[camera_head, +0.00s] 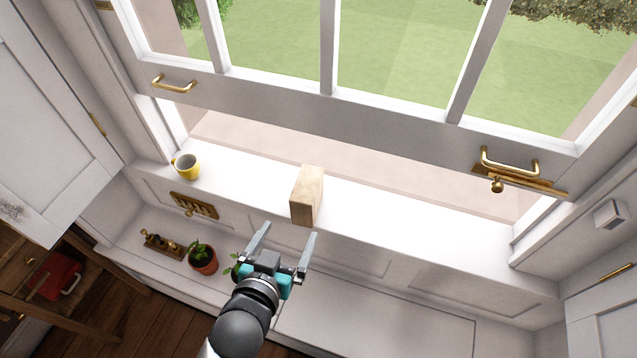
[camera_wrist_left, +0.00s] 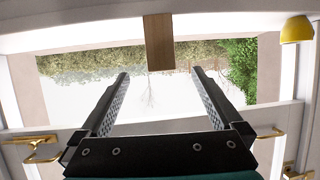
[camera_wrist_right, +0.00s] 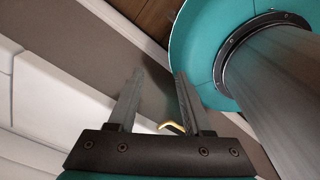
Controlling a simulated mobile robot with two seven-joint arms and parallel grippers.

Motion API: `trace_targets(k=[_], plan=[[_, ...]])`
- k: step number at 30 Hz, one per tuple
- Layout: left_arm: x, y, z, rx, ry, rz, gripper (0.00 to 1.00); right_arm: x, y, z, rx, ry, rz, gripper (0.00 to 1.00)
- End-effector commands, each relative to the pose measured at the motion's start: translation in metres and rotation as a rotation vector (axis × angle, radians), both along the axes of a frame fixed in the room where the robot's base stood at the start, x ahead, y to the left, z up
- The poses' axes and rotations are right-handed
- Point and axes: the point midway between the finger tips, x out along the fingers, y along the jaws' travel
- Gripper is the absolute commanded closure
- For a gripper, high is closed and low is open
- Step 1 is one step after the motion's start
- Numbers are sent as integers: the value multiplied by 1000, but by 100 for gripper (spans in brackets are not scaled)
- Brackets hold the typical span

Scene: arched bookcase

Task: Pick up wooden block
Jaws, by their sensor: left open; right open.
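The wooden block (camera_head: 306,194) is a light wood cuboid on the white window sill (camera_head: 400,215), under the raised sash. It also shows in the left wrist view (camera_wrist_left: 158,42), at the top centre beyond the fingertips. My left gripper (camera_head: 289,234) is open and empty, just in front of the block and apart from it. Its fingers point toward the block. My right gripper (camera_wrist_right: 158,78) is open with nothing between its fingers and shows only in its own wrist view.
A yellow mug (camera_head: 187,167) stands on the sill to the left. A potted plant (camera_head: 202,259) sits on the lower ledge near my left arm. The window sash (camera_head: 270,106) with brass handles hangs above the sill. The sill right of the block is clear.

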Motion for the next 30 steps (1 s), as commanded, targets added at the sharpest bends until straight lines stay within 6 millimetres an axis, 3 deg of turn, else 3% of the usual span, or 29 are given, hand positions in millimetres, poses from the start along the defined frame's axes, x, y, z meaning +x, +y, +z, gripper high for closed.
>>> trace_targets(k=[4, 12, 18, 30], plan=[[7, -3, 7, -7, -17, 1, 0, -4, 3, -1, 4, 6, 2, 50], [45, -15, -11, -7, -16, 1, 0, -5, 16, -12, 21, 7, 1, 50], [74, -23, -24, -7, -16, 1, 0, -4, 15, -20, 20, 6, 1, 50], [100, -31, -36, -7, -16, 1, 0, -3, 6, -29, 9, 2, -3, 50]])
